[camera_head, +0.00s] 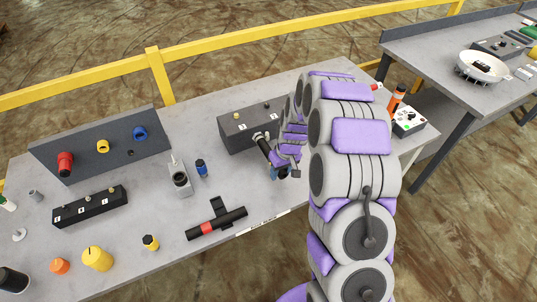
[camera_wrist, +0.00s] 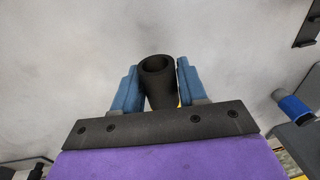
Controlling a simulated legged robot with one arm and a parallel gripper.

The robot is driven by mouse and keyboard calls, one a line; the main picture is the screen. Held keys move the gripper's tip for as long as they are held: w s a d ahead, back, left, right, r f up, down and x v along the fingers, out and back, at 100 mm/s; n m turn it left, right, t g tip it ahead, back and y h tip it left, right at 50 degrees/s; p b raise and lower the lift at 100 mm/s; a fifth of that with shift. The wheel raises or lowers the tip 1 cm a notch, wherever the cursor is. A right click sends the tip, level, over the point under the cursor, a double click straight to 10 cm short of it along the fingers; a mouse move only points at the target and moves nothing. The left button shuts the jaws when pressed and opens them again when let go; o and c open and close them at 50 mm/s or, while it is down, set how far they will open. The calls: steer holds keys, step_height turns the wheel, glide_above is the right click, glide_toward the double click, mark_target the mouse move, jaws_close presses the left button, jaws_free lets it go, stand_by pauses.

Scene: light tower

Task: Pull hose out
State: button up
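A short black tube (camera_wrist: 158,82), apparently the hose, stands between the two blue fingers of my gripper (camera_wrist: 158,85) in the wrist view, its hollow end showing. The fingers are close in on both sides of it and look shut on it. In the head view my gripper (camera_head: 281,172) is low over the table's right half, partly hidden by my arm. The dark tube (camera_head: 266,150) slants up and left from it, its upper end in front of a black box (camera_head: 240,133) marked 1 and 2. I cannot tell whether that end touches the box.
The grey table (camera_head: 120,215) also holds a black T-shaped piece with a red band (camera_head: 208,228), a blue-capped cylinder (camera_head: 201,168), a grey fixture (camera_head: 179,183), a numbered black block (camera_head: 90,207) and an upright panel (camera_head: 120,152). A yellow rail (camera_head: 157,75) runs behind.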

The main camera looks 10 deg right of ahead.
steer(key=c, duration=0.7)
steer(key=shift+s+d, duration=0.15)
steer(key=shift+s, duration=0.25)
steer(key=shift+s+d, duration=0.25)
steer(key=shift+s, duration=0.6)
steer(key=shift+s+d, duration=0.3)
steer(key=shift+s, duration=0.55)
steer(key=shift+s+d, duration=0.25)
steer(key=shift+s, duration=0.6)
